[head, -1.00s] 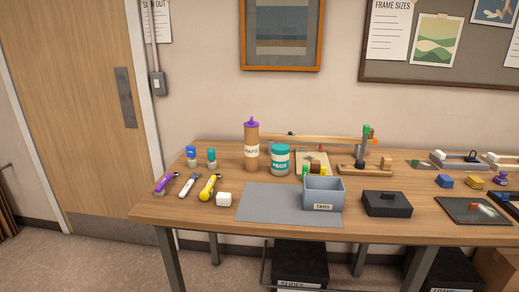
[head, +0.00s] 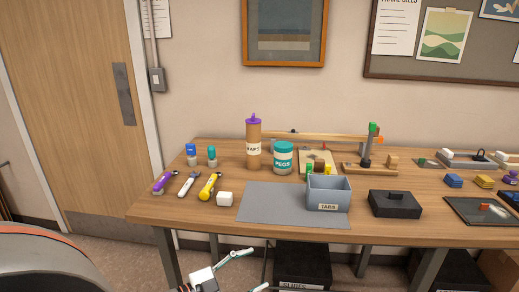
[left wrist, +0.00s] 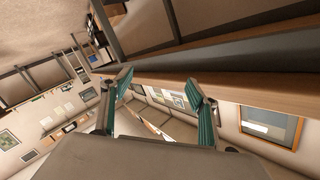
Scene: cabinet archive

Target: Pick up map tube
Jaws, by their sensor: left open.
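The map tube (head: 254,132) is a tall brown cylinder with a purple cap and a white label. It stands upright toward the back of the wooden table, left of the teal-lidded pegs jar. My left gripper (head: 256,270) is at the bottom of the head view, in front of the table's front edge and well short of the tube. Its two fingers are spread apart with nothing between them. The left wrist view also shows the open green-padded fingers (left wrist: 158,86), with the tube not visible there. My right gripper is not in view.
The pegs jar (head: 283,157) stands close to the tube's right. A grey mat (head: 280,204) with an open tabs bin (head: 328,198) lies in front. Two small jars (head: 212,157) stand left.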

